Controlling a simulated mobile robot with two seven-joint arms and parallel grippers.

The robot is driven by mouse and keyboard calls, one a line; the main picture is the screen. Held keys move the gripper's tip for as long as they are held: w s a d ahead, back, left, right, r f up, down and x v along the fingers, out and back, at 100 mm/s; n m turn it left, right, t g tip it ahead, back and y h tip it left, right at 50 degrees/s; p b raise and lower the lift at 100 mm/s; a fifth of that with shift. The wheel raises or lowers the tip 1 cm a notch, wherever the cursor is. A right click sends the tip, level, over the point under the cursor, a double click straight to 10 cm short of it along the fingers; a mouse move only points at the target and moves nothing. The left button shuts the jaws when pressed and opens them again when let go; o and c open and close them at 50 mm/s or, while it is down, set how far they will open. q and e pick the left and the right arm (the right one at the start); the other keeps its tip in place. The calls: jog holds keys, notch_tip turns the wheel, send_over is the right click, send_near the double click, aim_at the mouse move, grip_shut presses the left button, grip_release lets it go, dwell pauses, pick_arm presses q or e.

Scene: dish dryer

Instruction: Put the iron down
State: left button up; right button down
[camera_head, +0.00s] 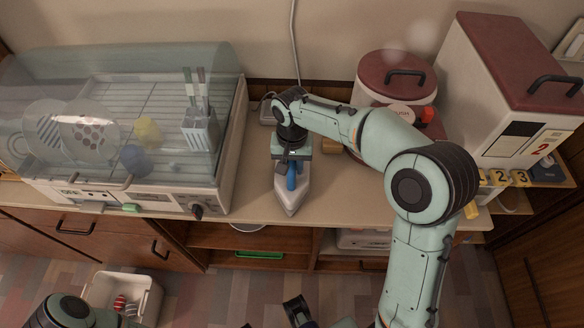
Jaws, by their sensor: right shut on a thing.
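The iron (287,199) has a pale, pointed soleplate end and a blue handle (291,178). It is on or just above the beige counter, right of the dish dryer, with its tip toward the front edge; I cannot tell whether it touches the counter. My right gripper (290,160) is shut on the iron from above, and hides its rear part. Of my left arm, a rounded joint shows at the bottom left. Dark parts at the bottom middle may belong to my left gripper, but its fingers are not clear.
The dish dryer (130,190), with a clear cover over plates, cups and a utensil holder, fills the counter's left. A red-lidded round container (398,68) and a red-topped rice bin (500,90) stand at the right. A white bin (122,290) sits on the floor.

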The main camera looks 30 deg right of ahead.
notch_tip(320, 180, up, 20)
jog(key=p, duration=0.4)
